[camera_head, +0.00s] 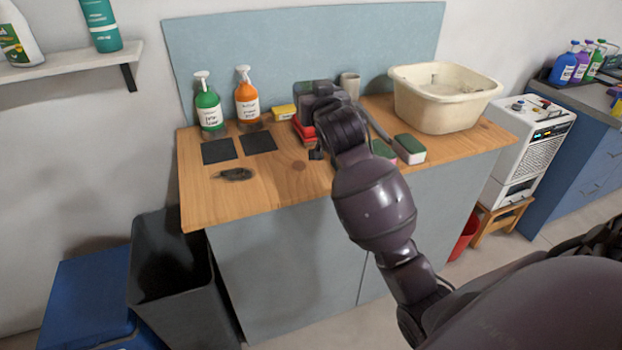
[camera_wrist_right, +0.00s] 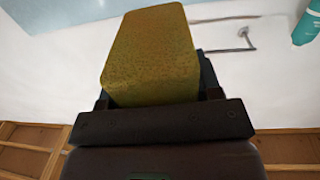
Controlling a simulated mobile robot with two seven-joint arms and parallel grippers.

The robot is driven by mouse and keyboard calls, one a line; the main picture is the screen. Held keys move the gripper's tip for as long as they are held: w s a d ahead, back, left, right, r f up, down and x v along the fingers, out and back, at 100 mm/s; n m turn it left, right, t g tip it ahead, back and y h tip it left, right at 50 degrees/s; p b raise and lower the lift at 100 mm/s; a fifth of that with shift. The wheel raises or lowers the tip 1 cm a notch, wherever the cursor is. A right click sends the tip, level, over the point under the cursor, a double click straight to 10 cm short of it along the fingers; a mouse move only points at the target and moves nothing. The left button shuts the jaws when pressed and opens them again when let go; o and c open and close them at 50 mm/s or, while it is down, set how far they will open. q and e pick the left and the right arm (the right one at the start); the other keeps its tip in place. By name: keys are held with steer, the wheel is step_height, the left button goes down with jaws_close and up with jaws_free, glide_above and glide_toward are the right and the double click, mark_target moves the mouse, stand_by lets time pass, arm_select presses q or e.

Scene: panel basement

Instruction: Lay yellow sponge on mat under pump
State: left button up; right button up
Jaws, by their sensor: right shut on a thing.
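The yellow sponge (camera_head: 284,112) is in the jaws of my right gripper (camera_head: 298,108), at the back of the wooden counter. In the right wrist view the sponge (camera_wrist_right: 152,55) fills the space ahead of the dark jaws, its broad face toward the camera. Whether it touches the counter cannot be told. Two dark square mats lie to the left: a left mat (camera_head: 219,151) in front of the green pump bottle (camera_head: 208,108) and a right mat (camera_head: 258,142) in front of the orange pump bottle (camera_head: 247,100). Both mats are bare. My left gripper is out of view.
Red items (camera_head: 304,132) sit below my right gripper. Green-topped sponges (camera_head: 410,149) and a cream basin (camera_head: 445,105) stand to the right. A grey cup (camera_head: 350,84) is behind. A small dark object (camera_head: 236,174) lies in front of the mats.

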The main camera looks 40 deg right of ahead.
steer(key=shift+f, duration=0.45)
step_height(320, 180, down, 19)
steer(key=b, duration=0.4)
steer(key=shift+r, duration=0.15)
steer(key=shift+f, duration=0.2)
steer(key=o, duration=0.9)
